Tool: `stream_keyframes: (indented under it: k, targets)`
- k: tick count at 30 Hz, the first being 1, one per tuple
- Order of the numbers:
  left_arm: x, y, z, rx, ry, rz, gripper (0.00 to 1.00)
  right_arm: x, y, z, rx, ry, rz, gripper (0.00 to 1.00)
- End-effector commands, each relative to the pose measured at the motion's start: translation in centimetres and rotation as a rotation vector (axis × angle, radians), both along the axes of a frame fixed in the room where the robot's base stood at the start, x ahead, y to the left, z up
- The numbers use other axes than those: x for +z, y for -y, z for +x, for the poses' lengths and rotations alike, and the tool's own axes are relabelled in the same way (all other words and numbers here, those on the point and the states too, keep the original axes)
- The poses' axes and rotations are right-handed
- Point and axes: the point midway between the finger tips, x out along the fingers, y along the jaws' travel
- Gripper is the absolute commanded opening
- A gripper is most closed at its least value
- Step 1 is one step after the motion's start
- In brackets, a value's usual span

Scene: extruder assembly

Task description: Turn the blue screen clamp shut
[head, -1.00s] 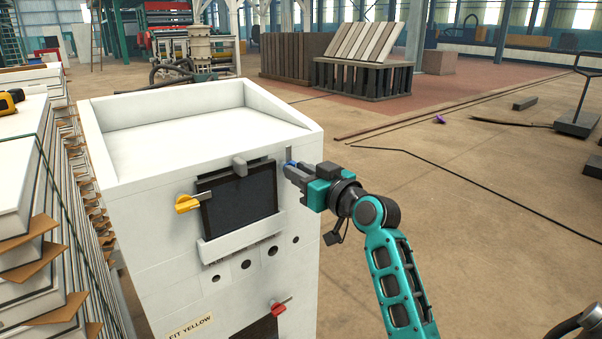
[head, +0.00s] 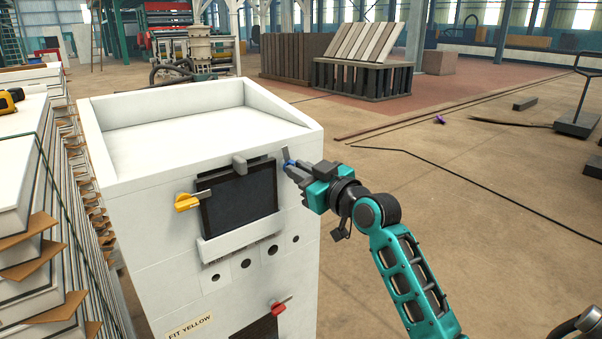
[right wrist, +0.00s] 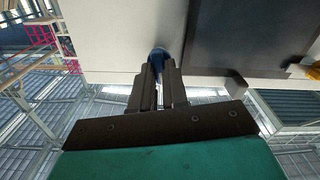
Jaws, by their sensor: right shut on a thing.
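The blue screen clamp (head: 288,162) is on the machine's front face, just right of the dark screen (head: 240,199). Its grey lever sticks up and leans slightly left. My right gripper (head: 291,169) is shut on the clamp's blue part and hides some of it. The blue clamp (right wrist: 157,54) also shows between the fingertips in the right wrist view. The yellow clamp (head: 188,202) is at the screen's left edge, its grey lever pointing right over the screen. My left gripper is not in view.
The white machine (head: 140,210) has a grey tab (head: 239,165) above the screen and a ledge below it. A red clamp (head: 279,307) sits lower down. Stacked panels (head: 30,235) stand at the left. The floor to the right is mostly clear.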

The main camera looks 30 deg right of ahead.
Motion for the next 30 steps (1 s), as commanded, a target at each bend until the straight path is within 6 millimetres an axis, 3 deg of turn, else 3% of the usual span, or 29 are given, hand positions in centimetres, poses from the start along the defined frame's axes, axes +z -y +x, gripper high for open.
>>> stream_keyframes:
  k: [11,30]
  targets:
    - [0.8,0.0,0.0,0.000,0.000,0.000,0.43,0.1,-0.1,-0.1,0.003,0.026,-0.361,0.00]
    - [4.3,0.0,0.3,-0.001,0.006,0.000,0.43,0.0,-0.3,0.0,0.002,0.075,-0.959,0.00]
